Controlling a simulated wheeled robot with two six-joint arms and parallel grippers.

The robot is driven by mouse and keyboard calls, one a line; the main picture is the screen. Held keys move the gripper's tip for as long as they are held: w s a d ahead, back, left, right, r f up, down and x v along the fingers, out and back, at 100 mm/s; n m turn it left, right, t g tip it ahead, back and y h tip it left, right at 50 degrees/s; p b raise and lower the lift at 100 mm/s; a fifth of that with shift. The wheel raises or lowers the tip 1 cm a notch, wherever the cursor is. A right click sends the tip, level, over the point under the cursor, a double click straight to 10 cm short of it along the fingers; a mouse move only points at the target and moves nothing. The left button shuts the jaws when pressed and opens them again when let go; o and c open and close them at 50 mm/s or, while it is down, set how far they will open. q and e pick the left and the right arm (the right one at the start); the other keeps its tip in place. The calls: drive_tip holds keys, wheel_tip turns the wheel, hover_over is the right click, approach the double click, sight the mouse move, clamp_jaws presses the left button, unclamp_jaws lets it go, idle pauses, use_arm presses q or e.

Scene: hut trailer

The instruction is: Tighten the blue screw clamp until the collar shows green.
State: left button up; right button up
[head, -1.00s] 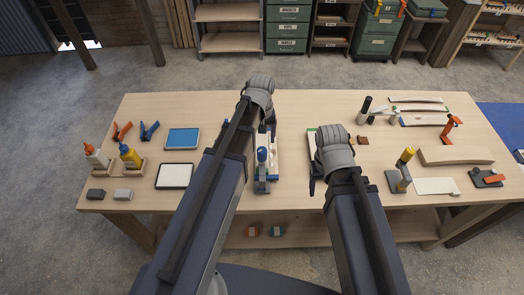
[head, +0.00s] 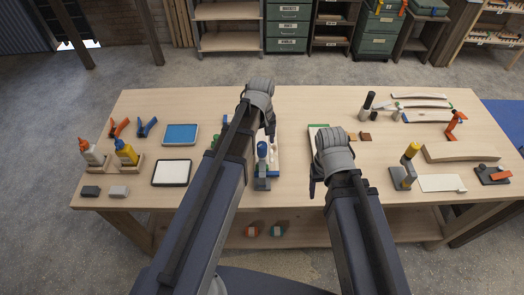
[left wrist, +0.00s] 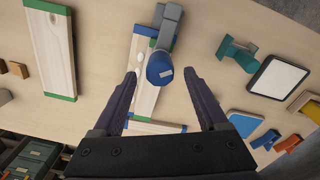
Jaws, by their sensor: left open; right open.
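The blue screw clamp (head: 262,152) stands at the front middle of the table, with a blue knob on a grey body. My left gripper (left wrist: 161,76) is open, with a finger on either side of the knob and no contact visible. In the head view its fingers are mostly hidden by my arm. My right gripper (head: 313,186) is open to the right of the clamp, partly hidden.
A green-ended board (left wrist: 51,48) lies beside the clamp. A green clamp (left wrist: 238,54) and a white-topped tray (left wrist: 277,77) are on the other side. Glue bottles (head: 126,153) stand at left. A yellow-topped clamp (head: 405,170) and an orange clamp (head: 453,124) stand at right.

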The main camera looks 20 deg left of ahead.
sight(262, 144)
use_arm(q)
wheel_tip(262, 144, down, 4)
drive_tip(key=shift+r+b, duration=0.25)
drive_tip(key=shift+b, duration=1)
clamp_jaws()
